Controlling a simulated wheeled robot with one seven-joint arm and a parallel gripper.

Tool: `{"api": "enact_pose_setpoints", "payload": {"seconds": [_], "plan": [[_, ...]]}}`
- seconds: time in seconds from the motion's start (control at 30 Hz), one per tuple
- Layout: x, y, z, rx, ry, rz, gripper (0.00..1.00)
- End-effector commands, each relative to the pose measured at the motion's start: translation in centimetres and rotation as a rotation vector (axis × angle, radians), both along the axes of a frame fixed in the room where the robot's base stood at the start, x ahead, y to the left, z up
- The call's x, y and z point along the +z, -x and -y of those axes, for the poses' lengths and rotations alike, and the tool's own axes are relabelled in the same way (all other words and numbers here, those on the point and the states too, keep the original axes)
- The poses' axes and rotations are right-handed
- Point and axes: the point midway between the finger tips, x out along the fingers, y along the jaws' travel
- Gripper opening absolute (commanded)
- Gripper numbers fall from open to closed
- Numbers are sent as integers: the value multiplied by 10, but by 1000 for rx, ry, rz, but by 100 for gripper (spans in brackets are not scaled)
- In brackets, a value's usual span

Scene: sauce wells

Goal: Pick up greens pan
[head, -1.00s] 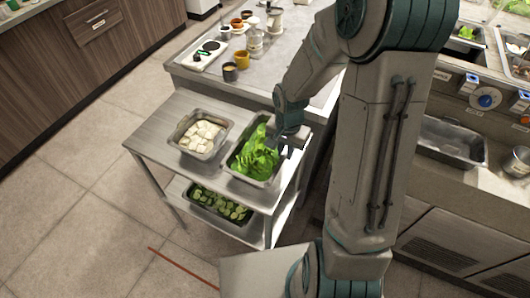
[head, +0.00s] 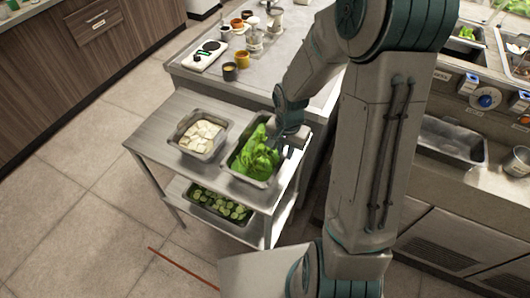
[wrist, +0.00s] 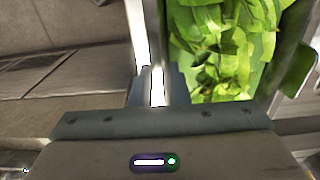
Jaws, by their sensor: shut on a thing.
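The greens pan (head: 238,176) is a metal pan full of bright green leaves, on the right side of the cart's top shelf in the head view. Its leaves also fill the right of the wrist view, beside the pan's pale rim (wrist: 157,85). My gripper (head: 290,142) is at the pan's right edge, pointing down. In the wrist view my gripper (wrist: 157,92) is shut on the pan's rim. The fingertips are partly hidden in the head view. I cannot tell whether the pan is clear of the shelf.
A pan of white blocks (head: 184,148) stands left of the greens pan on the cart (head: 150,143). A pan of sliced cucumber (head: 208,213) is on the lower shelf. A counter with cups (head: 230,72) lies behind. An empty metal pan (head: 462,158) sits in the right counter.

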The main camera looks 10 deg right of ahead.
Motion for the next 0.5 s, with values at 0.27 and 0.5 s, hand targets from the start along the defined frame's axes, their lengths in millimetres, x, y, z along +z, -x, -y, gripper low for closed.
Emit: {"api": "enact_pose_setpoints", "payload": {"seconds": [0.27, 0.5], "plan": [[0, 0, 0, 0, 0, -1, 0], [12, 0, 1, 0, 2, 1, 0]]}}
